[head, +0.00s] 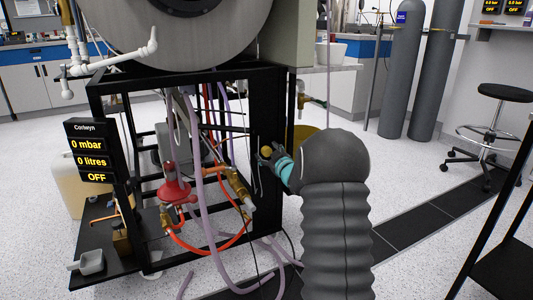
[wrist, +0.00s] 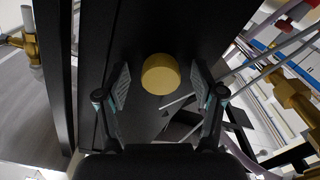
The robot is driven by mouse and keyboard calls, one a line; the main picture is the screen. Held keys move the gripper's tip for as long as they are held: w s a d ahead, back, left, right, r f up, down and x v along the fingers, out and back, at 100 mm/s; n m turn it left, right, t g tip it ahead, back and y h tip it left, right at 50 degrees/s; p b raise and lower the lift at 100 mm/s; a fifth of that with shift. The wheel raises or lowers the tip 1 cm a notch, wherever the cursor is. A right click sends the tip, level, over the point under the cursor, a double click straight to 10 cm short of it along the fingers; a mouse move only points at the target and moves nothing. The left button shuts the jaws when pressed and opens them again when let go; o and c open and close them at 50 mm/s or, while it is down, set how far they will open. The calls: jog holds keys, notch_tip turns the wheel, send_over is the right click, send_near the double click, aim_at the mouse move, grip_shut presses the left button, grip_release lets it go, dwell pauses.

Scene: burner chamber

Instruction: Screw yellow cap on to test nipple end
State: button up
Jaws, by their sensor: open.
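The yellow cap (wrist: 160,74) is a round, plain disc seen face-on in the wrist view, against a black frame post. My gripper (wrist: 160,90) is open, with one finger on each side of the cap and a visible gap on both sides. In the head view, the cap (head: 266,151) shows as a small yellow spot at the tip of my gripper (head: 270,156), beside the post. What holds the cap from behind is hidden. I cannot tell which fitting is the test nipple.
The black frame (head: 266,105) stands close to my gripper. Brass pipework (head: 238,187), a red regulator (head: 174,187) and loose purple hoses (head: 200,180) fill its inside. A brass valve (head: 312,100) sits right of the post. The floor at right is mostly clear near a stool (head: 497,120).

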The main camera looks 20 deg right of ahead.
jog(key=shift+n, duration=0.6)
jog(key=n, duration=1)
grip_shut()
